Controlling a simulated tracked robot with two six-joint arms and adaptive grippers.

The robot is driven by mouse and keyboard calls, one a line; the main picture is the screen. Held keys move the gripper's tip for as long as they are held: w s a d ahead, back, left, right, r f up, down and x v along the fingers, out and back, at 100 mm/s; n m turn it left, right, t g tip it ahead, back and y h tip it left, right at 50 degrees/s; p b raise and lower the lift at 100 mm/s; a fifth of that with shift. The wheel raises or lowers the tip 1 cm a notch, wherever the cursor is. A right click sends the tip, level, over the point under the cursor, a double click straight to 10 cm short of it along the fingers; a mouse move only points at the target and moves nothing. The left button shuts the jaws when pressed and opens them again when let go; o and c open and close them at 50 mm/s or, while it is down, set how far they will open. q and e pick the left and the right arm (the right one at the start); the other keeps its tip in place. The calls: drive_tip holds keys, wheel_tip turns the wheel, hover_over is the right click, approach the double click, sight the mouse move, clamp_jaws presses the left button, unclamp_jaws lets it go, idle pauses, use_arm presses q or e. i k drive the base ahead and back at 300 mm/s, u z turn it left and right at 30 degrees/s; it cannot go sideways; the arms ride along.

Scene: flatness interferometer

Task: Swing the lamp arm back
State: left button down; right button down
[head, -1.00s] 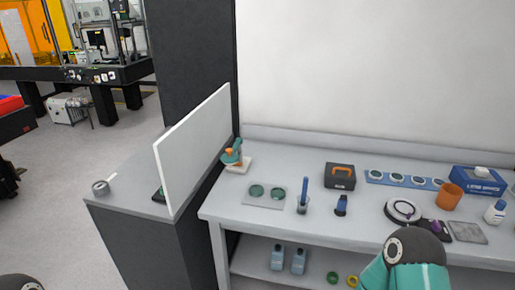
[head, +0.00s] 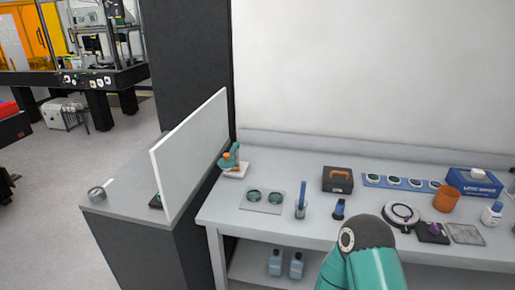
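A small teal and orange device (head: 228,156) stands on a white base (head: 236,171) at the bench's back left corner, close to the upright white panel. It may be the lamp with its arm; it is too small here to tell its parts or which way the arm points. A teal and dark grey part of my arm rises from the bottom edge right of centre, in front of the bench and well apart from the device. No fingers show on it. Neither of my grippers is in view.
The grey bench (head: 225,207) carries a plate with two green discs (head: 265,197), a blue stick in a holder (head: 301,205), a black box (head: 338,180), a blue lens tray (head: 375,181) and an orange cup (head: 446,199). A white panel (head: 190,152) stands on the dark cabinet at left.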

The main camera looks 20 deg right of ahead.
sight(227, 163)
drive_tip(key=u, duration=0.05)
drive_tip(key=i, duration=0.9)
drive_tip(key=z, duration=0.1)
